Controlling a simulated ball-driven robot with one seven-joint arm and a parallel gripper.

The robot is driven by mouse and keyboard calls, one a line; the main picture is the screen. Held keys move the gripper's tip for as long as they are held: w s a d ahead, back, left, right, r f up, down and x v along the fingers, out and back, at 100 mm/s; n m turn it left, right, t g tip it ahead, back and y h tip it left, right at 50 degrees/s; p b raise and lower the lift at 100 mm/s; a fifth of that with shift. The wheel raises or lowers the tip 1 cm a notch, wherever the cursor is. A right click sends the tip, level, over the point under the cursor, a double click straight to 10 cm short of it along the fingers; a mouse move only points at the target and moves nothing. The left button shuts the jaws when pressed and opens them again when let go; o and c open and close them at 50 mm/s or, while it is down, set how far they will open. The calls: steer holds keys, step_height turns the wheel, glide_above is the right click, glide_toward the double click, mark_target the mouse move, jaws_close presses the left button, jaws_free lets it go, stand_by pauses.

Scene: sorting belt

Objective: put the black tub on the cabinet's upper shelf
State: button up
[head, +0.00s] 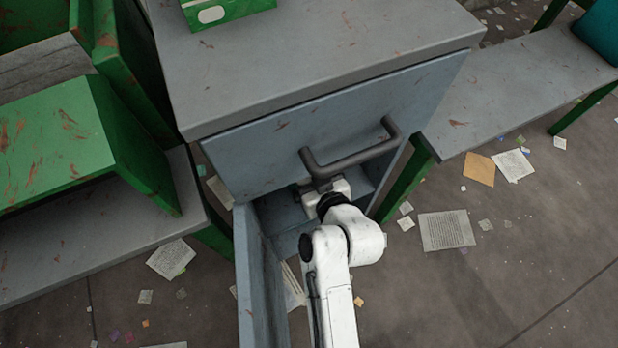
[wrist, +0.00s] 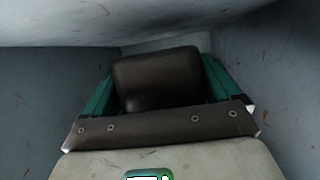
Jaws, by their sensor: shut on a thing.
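The black tub (wrist: 158,80) is a dark, rounded block between the teal fingers of my gripper (wrist: 160,88) in the wrist view. My gripper is shut on it, inside the cabinet (head: 262,225). In the head view my gripper (head: 327,192) reaches into the open cabinet below the drawer handle. Its fingers and the tub are hidden there by the drawer front and my arm. The wrist view shows grey walls on both sides and a pale surface overhead. Whether the tub touches a shelf cannot be told.
The cabinet door (head: 262,290) stands open left of my arm. The drawer handle (head: 350,155) juts out just above my gripper. A green box (head: 228,10) sits on the cabinet top. Benches stand on both sides, and papers litter the floor.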

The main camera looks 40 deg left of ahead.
steer(key=shift+f+b, duration=0.5)
steer(key=shift+f, duration=1)
steer(key=shift+f, duration=0.1)
steer(key=o, duration=0.8)
steer(key=shift+d+r, duration=0.1)
steer(key=shift+r, duration=0.15)
steer(key=p+v, duration=0.4)
steer(key=v, duration=0.8)
steer(key=shift+p, duration=0.35)
